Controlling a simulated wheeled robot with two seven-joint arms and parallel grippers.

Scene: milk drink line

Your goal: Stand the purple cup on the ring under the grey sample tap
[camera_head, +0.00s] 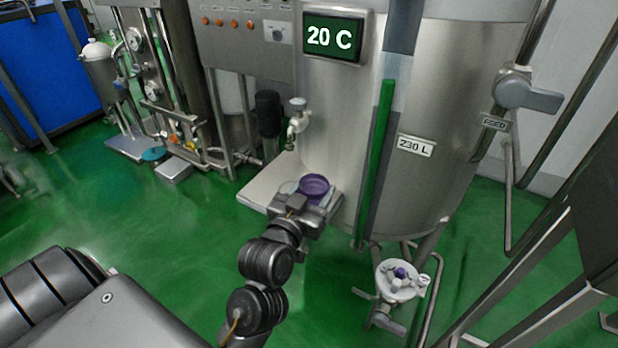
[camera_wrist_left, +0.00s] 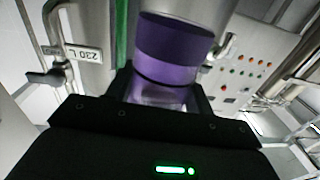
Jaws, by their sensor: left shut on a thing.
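The purple cup (camera_head: 314,185) is upright in my left gripper (camera_head: 310,203), which is shut on it. In the left wrist view the purple cup (camera_wrist_left: 172,65) fills the space between the two dark fingers. The cup is over the right part of the steel shelf (camera_head: 262,188) by the tank; I cannot tell its height above it. The grey sample tap (camera_head: 299,120) is on the tank above the shelf, behind and slightly left of the cup. A pale ring outline (camera_head: 287,187) shows on the shelf just left of the cup, partly hidden. My right gripper is out of view.
The steel tank (camera_head: 455,120) stands close behind the cup. A black cylinder (camera_head: 268,113) is left of the tap. A green level tube (camera_head: 376,155) runs down the tank to the right. A white round fitting (camera_head: 400,282) is lower right. Open green floor lies left.

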